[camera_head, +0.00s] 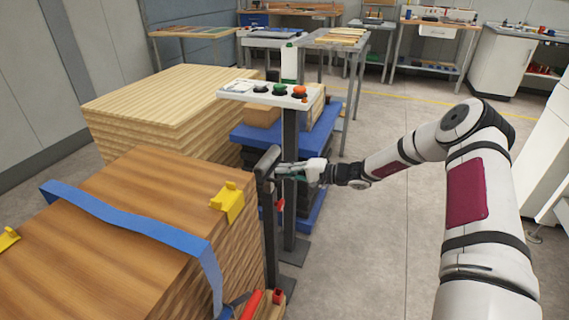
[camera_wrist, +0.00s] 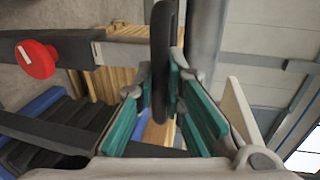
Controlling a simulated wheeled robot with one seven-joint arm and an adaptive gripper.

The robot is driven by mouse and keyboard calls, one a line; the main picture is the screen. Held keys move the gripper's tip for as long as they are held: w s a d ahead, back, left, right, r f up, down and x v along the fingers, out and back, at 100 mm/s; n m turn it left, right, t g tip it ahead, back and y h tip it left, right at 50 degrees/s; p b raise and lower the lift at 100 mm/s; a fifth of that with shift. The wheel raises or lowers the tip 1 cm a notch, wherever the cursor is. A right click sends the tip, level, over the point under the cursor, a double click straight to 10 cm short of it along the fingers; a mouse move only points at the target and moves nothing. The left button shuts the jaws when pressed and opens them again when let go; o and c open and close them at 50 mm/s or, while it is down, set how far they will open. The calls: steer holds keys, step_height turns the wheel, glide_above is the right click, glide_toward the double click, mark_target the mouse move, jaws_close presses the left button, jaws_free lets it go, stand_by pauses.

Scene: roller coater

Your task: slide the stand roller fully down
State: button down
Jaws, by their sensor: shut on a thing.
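In the wrist view the dark roller (camera_wrist: 167,45) runs between the teal finger pads of my gripper (camera_wrist: 165,92). A red knob (camera_wrist: 37,60) on a dark bar shows at the left there. The stand's foot is partly hidden by the stack and red parts at the bottom.
A wood stack (camera_head: 140,170) with a blue strap (camera_head: 120,215) and yellow corner pieces stands at the left. A control panel (camera_head: 265,93) with buttons stands on a dark post behind the roller.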

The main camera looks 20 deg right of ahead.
steer(key=shift+s+f, duration=0.1)
steer(key=shift+f, duration=0.45)
steer(key=shift+d, duration=0.1)
steer(key=c, duration=1.7)
jaws_free()
steer(key=shift+f, duration=0.1)
steer(key=shift+o, duration=0.2)
steer(key=shift+r, duration=0.2)
steer(key=v, duration=1.1)
steer(key=shift+s+d, duration=0.25)
steer(key=shift+d, duration=0.1)
